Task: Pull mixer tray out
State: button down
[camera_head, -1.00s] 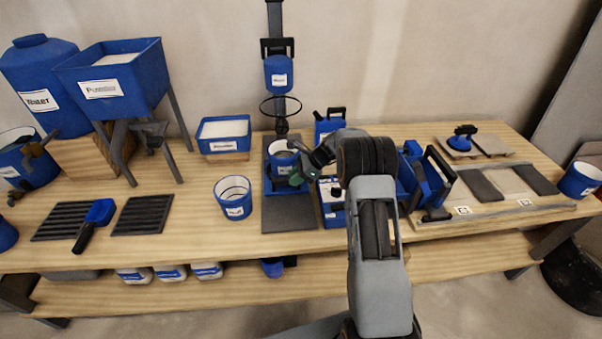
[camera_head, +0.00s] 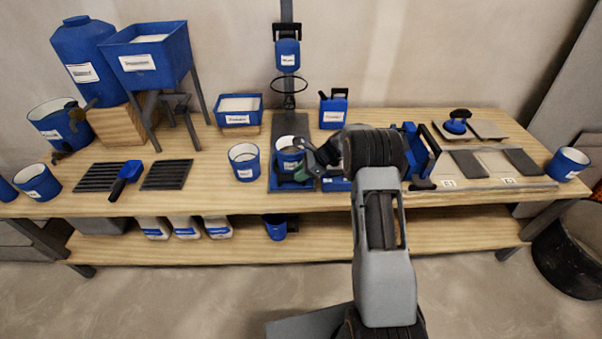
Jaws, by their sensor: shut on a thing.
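The mixer stand (camera_head: 287,57) is at the back centre, with a blue mixer head and a black ring on its column. The blue mixer tray (camera_head: 283,187) is low at the front of the stand's base, near the table's front edge. A blue bucket (camera_head: 287,161) with a white label stands upright on the tray. My gripper (camera_head: 299,173) reaches in from the right and is shut at the tray's front, beside the bucket. The exact grip is partly hidden by the gripper and wrist.
Another blue bucket (camera_head: 244,164) stands close to the left of the tray. A blue jug (camera_head: 333,110) is behind my arm, and blue tools (camera_head: 420,152) stand to its right. A lower shelf (camera_head: 335,237) runs under the tabletop. Floor is clear in front.

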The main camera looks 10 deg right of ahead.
jog(key=c, duration=1)
grip_release()
jog(key=shift+o, duration=0.2)
jog(key=p+v, duration=0.1)
jog(key=v, duration=1.3)
jog(key=shift+w, duration=0.1)
